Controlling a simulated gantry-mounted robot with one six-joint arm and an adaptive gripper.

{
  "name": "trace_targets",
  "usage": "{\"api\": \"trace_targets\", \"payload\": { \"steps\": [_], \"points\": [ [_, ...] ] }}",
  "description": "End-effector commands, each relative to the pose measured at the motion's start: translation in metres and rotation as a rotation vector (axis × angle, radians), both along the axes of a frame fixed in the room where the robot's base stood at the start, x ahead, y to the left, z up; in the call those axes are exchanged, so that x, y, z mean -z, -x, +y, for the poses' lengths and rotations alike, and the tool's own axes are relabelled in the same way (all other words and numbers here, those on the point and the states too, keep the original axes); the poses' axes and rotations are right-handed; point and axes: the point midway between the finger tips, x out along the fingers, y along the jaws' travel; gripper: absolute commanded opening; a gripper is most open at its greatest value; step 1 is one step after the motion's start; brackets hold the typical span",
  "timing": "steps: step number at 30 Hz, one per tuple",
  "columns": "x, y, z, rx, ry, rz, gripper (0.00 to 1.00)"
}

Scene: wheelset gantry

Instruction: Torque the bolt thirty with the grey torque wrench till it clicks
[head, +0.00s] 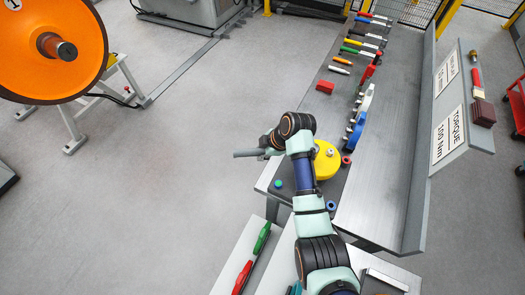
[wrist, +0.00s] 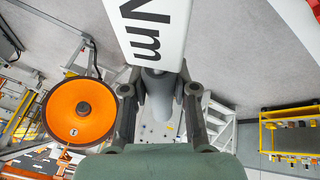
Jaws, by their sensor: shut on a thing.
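My gripper (head: 268,148) is above the floor left of the bench, at the end of my arm. It is shut on the grey torque wrench, whose grey bar (head: 247,153) sticks out to the left. In the wrist view, my gripper's two fingers (wrist: 160,100) stand on either side of the wrench's grey round part (wrist: 158,92). A white plate with "Nm" (wrist: 150,25) extends up from it, apparently part of the wrench. I cannot pick out bolt thirty in either view.
An orange wheel (head: 82,30) on a grey stand is at the upper left; the wheel also shows in the wrist view (wrist: 75,108). Floor between is clear.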

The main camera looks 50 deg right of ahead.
Motion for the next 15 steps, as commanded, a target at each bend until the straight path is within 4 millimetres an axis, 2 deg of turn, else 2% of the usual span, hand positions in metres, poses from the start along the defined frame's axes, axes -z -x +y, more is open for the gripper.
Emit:
{"api": "trace_targets", "payload": {
  "steps": [15],
  "points": [
    [0.016, 0.0, 0.0, 0.0, 0.002, -0.002, 0.0]
  ]
}}
